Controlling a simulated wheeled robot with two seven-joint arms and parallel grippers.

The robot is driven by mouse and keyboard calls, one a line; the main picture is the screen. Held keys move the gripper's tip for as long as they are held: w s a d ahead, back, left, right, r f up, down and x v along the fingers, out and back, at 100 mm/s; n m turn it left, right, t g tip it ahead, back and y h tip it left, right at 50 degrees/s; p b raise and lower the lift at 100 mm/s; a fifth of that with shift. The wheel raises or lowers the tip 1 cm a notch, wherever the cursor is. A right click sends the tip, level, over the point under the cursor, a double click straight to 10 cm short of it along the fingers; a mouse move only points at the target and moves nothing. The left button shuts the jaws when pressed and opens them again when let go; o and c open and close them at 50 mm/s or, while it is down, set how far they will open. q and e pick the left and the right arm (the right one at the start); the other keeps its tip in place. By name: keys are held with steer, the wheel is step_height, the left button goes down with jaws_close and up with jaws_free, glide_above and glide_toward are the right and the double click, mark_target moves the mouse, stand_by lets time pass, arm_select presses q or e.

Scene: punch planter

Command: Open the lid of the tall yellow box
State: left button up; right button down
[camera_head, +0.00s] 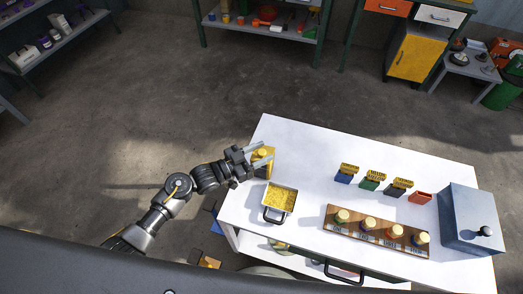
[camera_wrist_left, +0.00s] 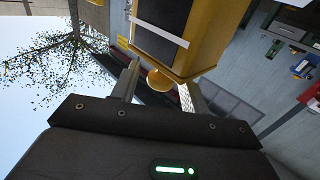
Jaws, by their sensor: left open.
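The tall yellow box (camera_head: 263,167) stands near the far left corner of the white table, partly hidden by my left gripper (camera_head: 258,154). In the left wrist view the yellow box (camera_wrist_left: 208,60) has a dark panel with a pale stripe. A rounded yellow knob (camera_wrist_left: 159,80) at its end lies between the two open fingers of my left gripper. I cannot tell whether the fingers touch the knob. The lid looks closed. My right gripper is not in view.
A metal container of yellow bits (camera_head: 281,201) stands near the box. A wooden rack (camera_head: 350,229) holds several yellow-topped pieces. Small coloured boxes (camera_head: 370,183) stand in a row behind it. A grey lever press (camera_head: 468,215) is at the right. The table's (camera_head: 300,140) far side is clear.

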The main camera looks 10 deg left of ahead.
arm_select(q)
steer(key=shift+w+d, duration=0.15)
steer(key=shift+d, duration=0.1)
jaws_close()
stand_by(0.3)
